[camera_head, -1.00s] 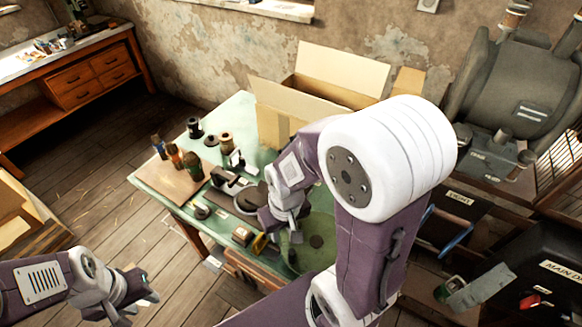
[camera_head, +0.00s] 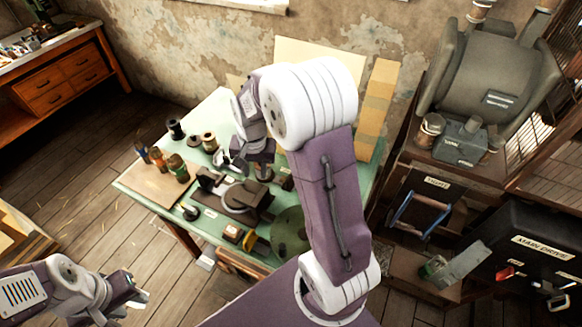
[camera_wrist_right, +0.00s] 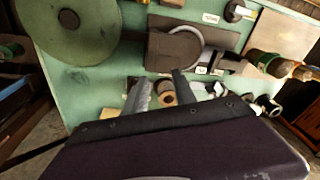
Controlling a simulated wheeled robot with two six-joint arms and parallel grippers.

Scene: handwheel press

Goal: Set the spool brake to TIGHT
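A wooden-ended spool (camera_wrist_right: 166,93) shows between the fingertips of my right gripper (camera_wrist_right: 160,88) in the right wrist view. The fingers are apart, and I cannot tell how far below them the spool lies. In the head view my right gripper (camera_head: 262,172) is over the back of the green bench (camera_head: 218,108), partly hiding the parts there. My left gripper (camera_head: 136,289) is open and empty, low at the left, away from the bench.
Spools (camera_head: 209,141) and bottles (camera_head: 178,167) stand at the bench's left. A dark plate with a curved handle (camera_wrist_right: 190,45) and a green disc (camera_wrist_right: 80,25) lie on the bench. A cardboard box (camera_head: 376,100) stands behind my right arm. Machinery (camera_head: 487,75) is at the right.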

